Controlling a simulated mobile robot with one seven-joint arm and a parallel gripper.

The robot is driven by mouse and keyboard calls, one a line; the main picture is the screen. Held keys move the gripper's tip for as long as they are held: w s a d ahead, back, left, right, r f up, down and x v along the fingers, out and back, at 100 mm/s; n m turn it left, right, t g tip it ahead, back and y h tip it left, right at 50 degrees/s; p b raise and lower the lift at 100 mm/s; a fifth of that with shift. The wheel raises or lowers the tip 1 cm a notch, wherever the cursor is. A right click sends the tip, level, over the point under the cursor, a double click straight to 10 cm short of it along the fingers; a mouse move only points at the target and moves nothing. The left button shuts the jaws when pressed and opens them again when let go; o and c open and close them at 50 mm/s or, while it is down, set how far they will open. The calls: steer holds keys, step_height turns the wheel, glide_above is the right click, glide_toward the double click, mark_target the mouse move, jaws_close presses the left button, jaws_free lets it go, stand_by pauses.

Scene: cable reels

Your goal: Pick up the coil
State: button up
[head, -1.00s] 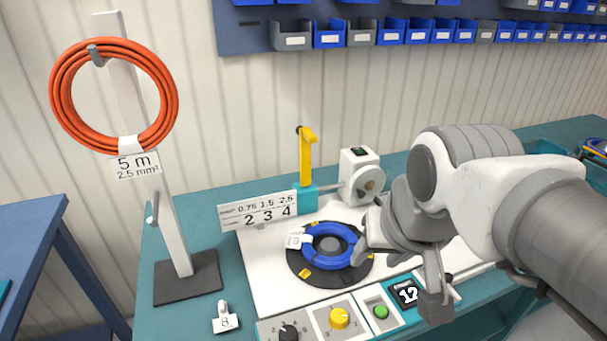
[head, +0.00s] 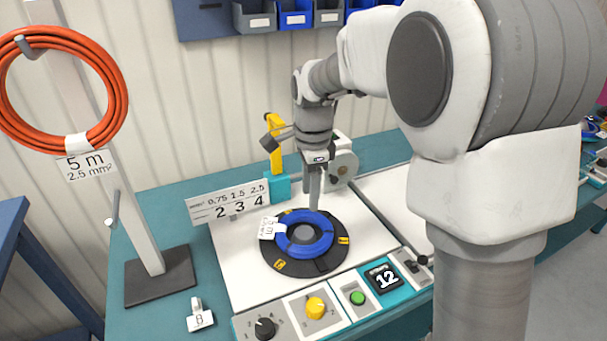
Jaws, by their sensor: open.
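A blue coil (head: 309,246) lies flat on a black round turntable (head: 336,259) on the white machine plate. A white tag (head: 269,228) hangs at the coil's left side. My gripper (head: 315,200) points down at the coil's far edge, and one finger shows there. The other finger is hidden or in line with it. Whether the finger touches the coil I cannot tell. An orange coil (head: 22,122) hangs from a hook on a white post at the left, with a 5 m, 2.5 mm² label.
A yellow lever (head: 276,150) on a teal block and a number sign (head: 230,203) stand behind the turntable. My arm covers the right side.

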mark_target(307, 248)
steer(key=shift+m+g, duration=0.3)
steer(key=shift+m, duration=0.6)
steer(key=f, duration=0.6)
steer(key=w+f, duration=0.1)
steer(key=f, duration=0.6)
steer(key=w+f+b, duration=0.1)
steer(key=f, duration=0.6)
steer(key=shift+a+f, duration=0.1)
steer(key=shift+a, duration=0.05)
jaws_close()
steer(key=shift+w, duration=0.1)
